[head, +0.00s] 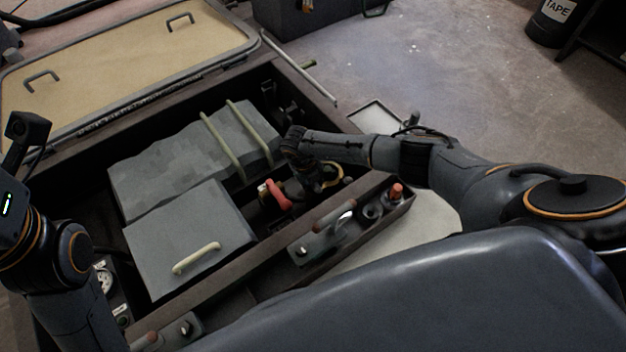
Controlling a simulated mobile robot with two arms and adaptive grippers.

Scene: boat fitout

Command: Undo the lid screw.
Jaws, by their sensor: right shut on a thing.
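My right arm reaches in from the right over an open dark compartment. Its gripper (318,180) points down at a small fitting with a brass-coloured ring (333,174). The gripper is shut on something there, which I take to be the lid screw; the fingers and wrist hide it. A red handle (274,194) sits just left of the gripper. My left arm stands at the left edge of the view, and its gripper is not visible.
A grey box with two pale straps (180,164) and a grey box with a pale handle (190,238) fill the compartment's left. A tool with a wooden handle (334,214) and an orange-capped item (396,192) lie in the front tray. A tan hatch panel (110,62) lies behind.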

